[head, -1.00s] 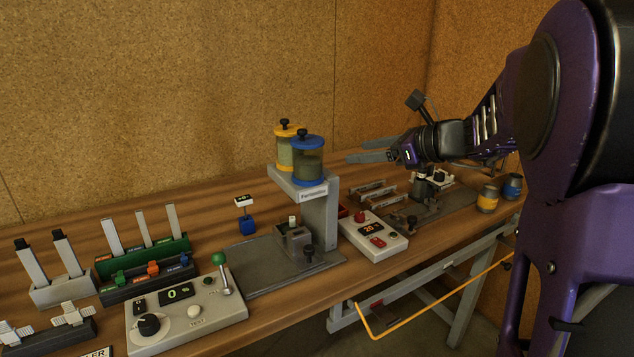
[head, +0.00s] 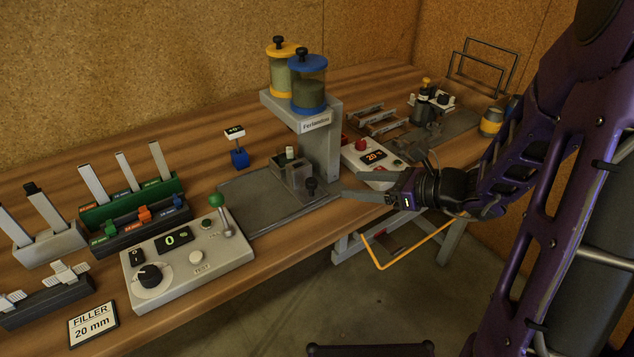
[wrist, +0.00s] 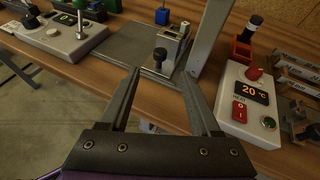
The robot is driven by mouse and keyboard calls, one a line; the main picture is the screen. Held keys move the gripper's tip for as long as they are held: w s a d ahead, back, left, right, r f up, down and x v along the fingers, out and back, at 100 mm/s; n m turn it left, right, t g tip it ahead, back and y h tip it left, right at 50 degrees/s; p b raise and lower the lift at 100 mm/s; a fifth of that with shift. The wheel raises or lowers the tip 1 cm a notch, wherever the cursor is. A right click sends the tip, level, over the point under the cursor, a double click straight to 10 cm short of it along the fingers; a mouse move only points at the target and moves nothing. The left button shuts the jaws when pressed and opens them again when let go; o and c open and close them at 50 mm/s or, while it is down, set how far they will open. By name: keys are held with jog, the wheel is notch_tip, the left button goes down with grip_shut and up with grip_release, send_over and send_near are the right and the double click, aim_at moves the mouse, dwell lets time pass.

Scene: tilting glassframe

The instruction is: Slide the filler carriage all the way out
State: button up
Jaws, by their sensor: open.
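The filler carriage (head: 290,172) is a small grey block under the filler column, on a flat grey base plate (head: 255,205). A black knob (head: 311,186) stands at its front right. In the wrist view the knob (wrist: 160,56) lies ahead, between and beyond the fingertips, and the carriage (wrist: 172,44) sits just behind it. My gripper (head: 345,195) is open and empty, just right of the knob and apart from it. In the wrist view my gripper (wrist: 160,76) has both fingers spread, pointing toward the knob.
The grey filler column (head: 320,145) carries a yellow-lidded and a blue-lidded jar (head: 309,88). A control box reading 20 °C (head: 372,160) stands to the right. A panel with a green-knobbed lever (head: 187,262) stands front left. The plate's left part is bare.

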aim_at(313, 181)
jog(key=b+x, duration=0.1)
jog(key=x, duration=1)
jog(key=shift+w+a+f, duration=0.1)
jog(key=shift+w+f, duration=0.05)
grip_shut()
dwell(0.9)
